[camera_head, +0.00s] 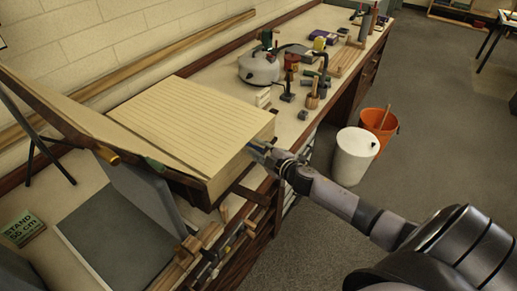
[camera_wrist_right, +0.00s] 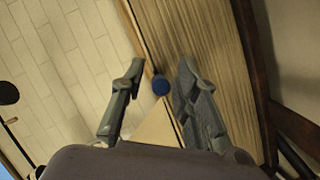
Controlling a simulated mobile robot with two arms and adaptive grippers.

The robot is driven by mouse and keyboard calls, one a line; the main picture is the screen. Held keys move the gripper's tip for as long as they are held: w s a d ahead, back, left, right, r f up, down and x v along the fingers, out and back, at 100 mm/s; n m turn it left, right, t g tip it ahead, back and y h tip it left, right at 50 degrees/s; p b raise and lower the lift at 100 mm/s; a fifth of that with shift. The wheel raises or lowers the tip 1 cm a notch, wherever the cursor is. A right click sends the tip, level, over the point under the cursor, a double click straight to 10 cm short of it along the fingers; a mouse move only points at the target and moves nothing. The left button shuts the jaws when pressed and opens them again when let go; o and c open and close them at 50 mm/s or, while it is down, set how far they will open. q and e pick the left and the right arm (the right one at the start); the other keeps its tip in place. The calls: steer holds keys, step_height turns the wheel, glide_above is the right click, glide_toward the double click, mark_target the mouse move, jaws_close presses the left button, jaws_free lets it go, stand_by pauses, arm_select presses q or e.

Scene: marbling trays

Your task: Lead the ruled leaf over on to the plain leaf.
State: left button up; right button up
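The ruled leaf (camera_head: 195,118) lies face up on top of a thick block of pages on the bench. To its left, a plain beige leaf (camera_head: 62,108) slopes up toward the wall, with an orange and a green tab on its near edge. My right gripper (camera_head: 257,150) is at the right side of the block, by the near right corner of the ruled leaf. In the right wrist view its fingers (camera_wrist_right: 160,70) are apart, with a small blue round piece (camera_wrist_right: 161,85) between them; I cannot tell whether they touch it. My left gripper is out of view.
A kettle (camera_head: 259,68) and several small tools stand on the bench (camera_head: 215,70) behind the block. A white bin (camera_head: 354,157) and an orange bucket (camera_head: 380,122) stand on the floor to the right. A grey panel (camera_head: 145,195) and a green sign (camera_head: 22,228) are at the lower left.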

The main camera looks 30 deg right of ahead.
jaws_close()
stand_by(0.6)
